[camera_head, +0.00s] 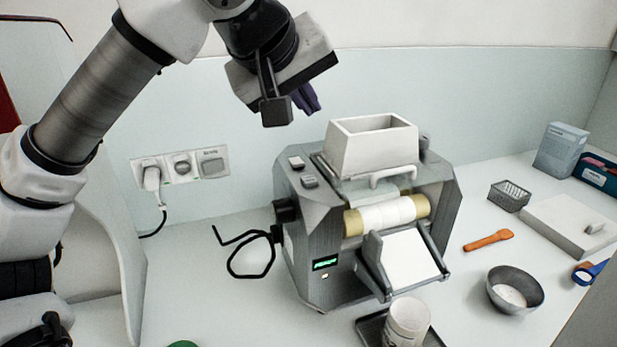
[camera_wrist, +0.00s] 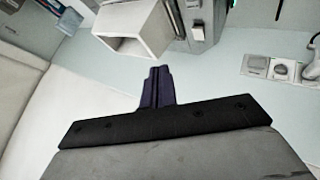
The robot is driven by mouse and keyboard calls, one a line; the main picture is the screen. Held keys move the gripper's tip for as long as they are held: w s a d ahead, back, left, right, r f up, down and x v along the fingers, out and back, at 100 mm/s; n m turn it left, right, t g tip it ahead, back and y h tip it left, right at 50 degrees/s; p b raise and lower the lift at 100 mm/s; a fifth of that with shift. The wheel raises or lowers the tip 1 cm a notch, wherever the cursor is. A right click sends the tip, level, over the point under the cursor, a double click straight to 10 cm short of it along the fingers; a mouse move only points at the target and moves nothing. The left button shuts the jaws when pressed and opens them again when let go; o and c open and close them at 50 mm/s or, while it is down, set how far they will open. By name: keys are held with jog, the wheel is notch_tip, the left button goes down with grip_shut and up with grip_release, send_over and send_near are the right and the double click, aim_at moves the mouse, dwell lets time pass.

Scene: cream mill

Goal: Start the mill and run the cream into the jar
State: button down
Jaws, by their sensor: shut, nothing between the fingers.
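The grey cream mill (camera_head: 305,248) stands on the counter with a white hopper (camera_head: 345,150) on top. White rollers (camera_head: 385,214) with cream-coloured ends lie across its front, above a sloped white apron (camera_head: 408,262). A small green display (camera_head: 325,263) is lit on its front, with a small light below it. The white jar (camera_head: 408,322) stands below the apron on a dark tray (camera_head: 370,330), partly cut off by the frame. My gripper (camera_head: 306,100) is shut and empty, above and left of the hopper. The wrist view shows the closed fingers (camera_wrist: 157,88) and the hopper (camera_wrist: 130,32) beyond them.
A wall socket panel (camera_head: 181,167) holds a plug, and a black cable (camera_head: 250,255) loops left of the mill. On the right are an orange spatula (camera_head: 488,240), a grey bowl (camera_head: 515,272), a wire basket (camera_head: 509,195), a white slab (camera_head: 560,226) and boxes (camera_head: 561,149).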

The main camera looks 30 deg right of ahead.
aim_at(306, 182)
jog(key=shift+f+b, duration=3.55)
jog(key=shift+f, duration=0.8)
jog(key=shift+f, duration=0.4)
jog(key=shift+f+b, duration=0.4)
jog(key=shift+b, duration=0.1)
jog(key=shift+r, duration=0.1)
jog(key=shift+r+p, duration=0.75)
notch_tip(306, 182, up, 5)
jog(key=p, duration=0.4)
